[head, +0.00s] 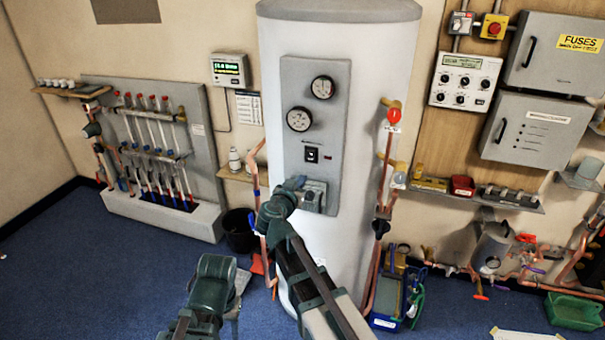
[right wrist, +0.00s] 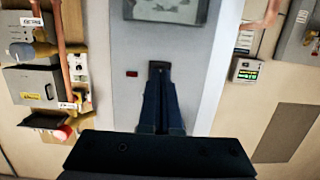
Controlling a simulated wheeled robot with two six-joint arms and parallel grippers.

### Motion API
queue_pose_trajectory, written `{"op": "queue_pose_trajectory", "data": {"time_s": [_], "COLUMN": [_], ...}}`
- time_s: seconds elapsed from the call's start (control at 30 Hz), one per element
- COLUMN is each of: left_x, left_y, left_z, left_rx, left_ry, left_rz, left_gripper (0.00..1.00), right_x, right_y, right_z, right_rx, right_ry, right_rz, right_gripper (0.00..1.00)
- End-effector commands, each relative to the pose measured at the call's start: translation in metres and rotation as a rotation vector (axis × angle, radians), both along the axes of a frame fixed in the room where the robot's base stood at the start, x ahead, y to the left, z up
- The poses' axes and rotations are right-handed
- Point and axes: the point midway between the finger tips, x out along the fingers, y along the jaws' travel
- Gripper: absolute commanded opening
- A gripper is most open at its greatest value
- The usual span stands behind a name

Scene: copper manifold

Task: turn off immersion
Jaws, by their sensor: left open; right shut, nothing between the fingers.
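The tall white cylinder (head: 385,50) carries a grey control panel (head: 340,100) with two round gauges, a black switch (head: 311,154) and a small red indicator (head: 330,155). A grey box (head: 314,196) sits low on the panel. My right gripper (head: 296,183) is in front of the panel, near this box. In the right wrist view the shut, empty fingers (right wrist: 160,70) overlap the black switch's place, with the indicator (right wrist: 131,73) beside them. Contact cannot be told. My left gripper (head: 238,288) is low at the left, away from the cylinder; its fingers are hard to make out.
Copper pipes with a red-tagged valve (head: 394,116) run close along the cylinder's right side. A fuse cabinet (head: 555,50) and a control unit (head: 465,80) hang at the right. A pipe manifold (head: 150,140) stands at the left. Open blue floor (head: 90,270) lies at the left.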

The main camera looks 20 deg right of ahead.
Motion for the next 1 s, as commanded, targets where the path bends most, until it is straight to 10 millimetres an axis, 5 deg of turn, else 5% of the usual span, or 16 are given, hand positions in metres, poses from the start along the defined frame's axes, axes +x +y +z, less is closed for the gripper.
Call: {"op": "queue_pose_trajectory", "data": {"time_s": [0.3, 0.87, 1.0], "left_x": [0.0, 0.0, 0.0], "left_y": [0.0, 0.0, 0.0], "left_z": [-0.011, -0.012, -0.012], "left_rx": [0.0, 0.0, 0.0], "left_ry": [0.0, 0.0, 0.0], "left_rz": [0.0, 0.0, 0.0], "left_gripper": [0.5, 0.5, 0.5], "right_x": [-0.042, -0.05, -0.07], "right_y": [0.028, 0.033, 0.031], "right_z": [-0.01, -0.013, -0.036], "right_rx": [0.0, 0.001, 0.005], "right_ry": [0.0, 0.008, 0.14], "right_rz": [0.002, -0.001, -0.031], "right_gripper": [0.0, 0.0, 0.0]}}
